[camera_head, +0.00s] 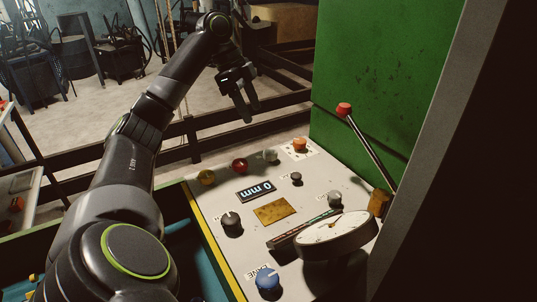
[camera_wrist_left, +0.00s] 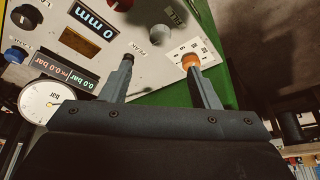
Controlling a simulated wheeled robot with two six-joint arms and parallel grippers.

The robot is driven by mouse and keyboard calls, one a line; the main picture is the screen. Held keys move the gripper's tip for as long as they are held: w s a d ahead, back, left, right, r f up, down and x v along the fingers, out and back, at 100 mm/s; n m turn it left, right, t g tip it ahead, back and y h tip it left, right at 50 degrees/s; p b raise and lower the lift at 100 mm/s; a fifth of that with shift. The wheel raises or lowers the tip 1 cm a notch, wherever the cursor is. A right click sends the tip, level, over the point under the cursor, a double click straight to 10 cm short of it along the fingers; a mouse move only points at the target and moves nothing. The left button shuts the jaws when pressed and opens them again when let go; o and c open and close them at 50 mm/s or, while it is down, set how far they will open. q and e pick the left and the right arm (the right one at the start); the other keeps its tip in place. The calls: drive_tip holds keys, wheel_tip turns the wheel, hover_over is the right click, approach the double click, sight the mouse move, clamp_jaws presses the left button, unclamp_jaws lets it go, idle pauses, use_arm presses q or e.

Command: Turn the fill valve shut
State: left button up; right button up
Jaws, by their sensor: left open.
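My left gripper (camera_head: 246,112) is open and empty, held in the air beyond the far left edge of the control panel (camera_head: 225,272). Its two fingers (camera_wrist_left: 158,70) stand apart in the left wrist view. An orange knob (camera_head: 300,145) sits on a white label at the panel's far end. In the wrist view the orange knob (camera_wrist_left: 190,61) appears behind the right fingertip. A lever with a red ball (camera_head: 344,109) rises from a brass-coloured body (camera_head: 379,203) at the panel's right. My right gripper is not in view.
The panel also carries a round gauge (camera_head: 338,234), a blue knob (camera_head: 268,281), a black knob (camera_head: 231,223), a red button (camera_head: 239,166) and a "0 mm" display (camera_head: 257,190). A green cabinet (camera_head: 385,75) stands behind. Dark rails (camera_head: 215,122) run beyond the panel.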

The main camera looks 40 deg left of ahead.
sight(270, 151)
use_arm(q)
drive_tip(key=x, duration=1.1)
drive_tip(key=shift+f, duration=0.15)
drive_tip(key=shift+w+d+f, duration=0.1)
drive_tip(key=shift+d+f, duration=0.15)
drive_tip(key=shift+f, duration=0.25)
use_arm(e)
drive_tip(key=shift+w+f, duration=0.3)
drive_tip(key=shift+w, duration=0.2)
